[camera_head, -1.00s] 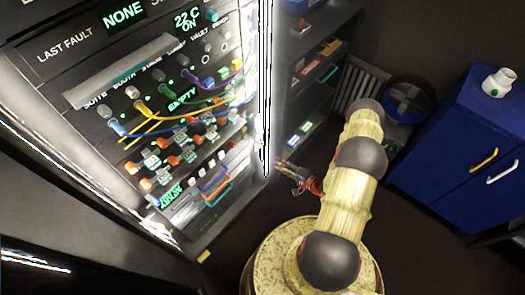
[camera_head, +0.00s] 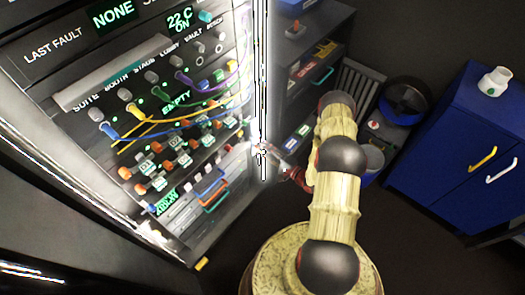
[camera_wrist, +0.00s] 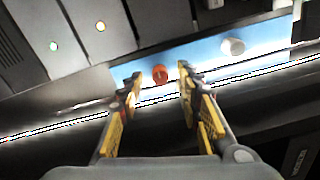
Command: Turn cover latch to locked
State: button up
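My gripper (camera_head: 264,150) is at the right edge of the lit panel (camera_head: 190,262), beside a bright vertical strip (camera_head: 261,80). In the wrist view my gripper (camera_wrist: 158,88) is open, its two yellow-padded fingers apart. A small orange-red knob (camera_wrist: 160,74) shows between and just beyond the fingertips, on a light blue surface (camera_wrist: 197,56). I cannot tell which part is the cover latch, or whether the fingers touch the orange-red knob.
The panel carries knobs, coloured cables and several orange switches. A dark shelf unit (camera_head: 315,45) stands behind my arm. A blue cabinet (camera_head: 450,150) with a white jar (camera_head: 497,81) on top stands at the right. Bright glare lines cross the wrist view below the knobs.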

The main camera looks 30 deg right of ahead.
jog(key=shift+w+a, duration=0.1)
jog(key=shift+c, duration=0.9)
grip_shut()
